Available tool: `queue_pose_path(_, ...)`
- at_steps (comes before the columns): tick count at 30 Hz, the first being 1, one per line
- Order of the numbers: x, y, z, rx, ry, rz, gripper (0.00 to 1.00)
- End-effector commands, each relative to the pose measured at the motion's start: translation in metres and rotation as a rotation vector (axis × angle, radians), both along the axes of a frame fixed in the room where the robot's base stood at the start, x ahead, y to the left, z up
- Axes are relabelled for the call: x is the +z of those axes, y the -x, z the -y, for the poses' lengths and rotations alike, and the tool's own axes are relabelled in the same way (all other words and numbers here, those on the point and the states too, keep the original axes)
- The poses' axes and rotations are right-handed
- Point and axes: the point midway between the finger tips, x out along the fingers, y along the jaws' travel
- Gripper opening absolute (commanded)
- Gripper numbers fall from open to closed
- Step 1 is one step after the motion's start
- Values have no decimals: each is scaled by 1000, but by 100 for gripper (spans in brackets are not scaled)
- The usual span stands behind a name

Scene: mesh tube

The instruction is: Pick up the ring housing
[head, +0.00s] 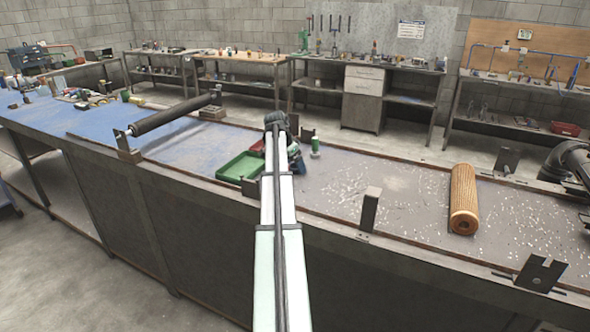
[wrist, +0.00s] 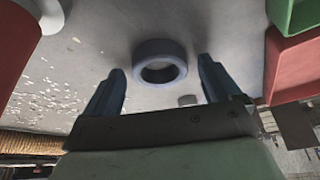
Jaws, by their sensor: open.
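The ring housing (wrist: 160,48) is a short dark blue-grey ring lying on the bench top in the wrist view. Its open centre faces the camera. My gripper (wrist: 160,75) is open, with one blue finger to the left of the ring and one to the right. The ring shows just beyond and between the fingertips, with nothing held. I cannot tell whether the fingers touch it. In the head view my arm reaches over the bench and hides the ring; my gripper's fingers are hidden there too.
A green tray (head: 240,167) and a red bin (wrist: 292,62) stand close on the gripper's right in the wrist view. A green cylinder (head: 315,146) stands near the arm's end. A tan mesh tube (head: 463,199) lies at the right, past an upright metal bracket (head: 370,208).

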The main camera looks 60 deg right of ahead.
Motion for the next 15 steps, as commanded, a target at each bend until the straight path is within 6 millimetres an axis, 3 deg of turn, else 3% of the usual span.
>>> queue_pose_path(7, -2, 0, 1, 0, 0, 0, 90)
queue_pose_path(15, -2, 0, 0, 0, 0, 0, 64)
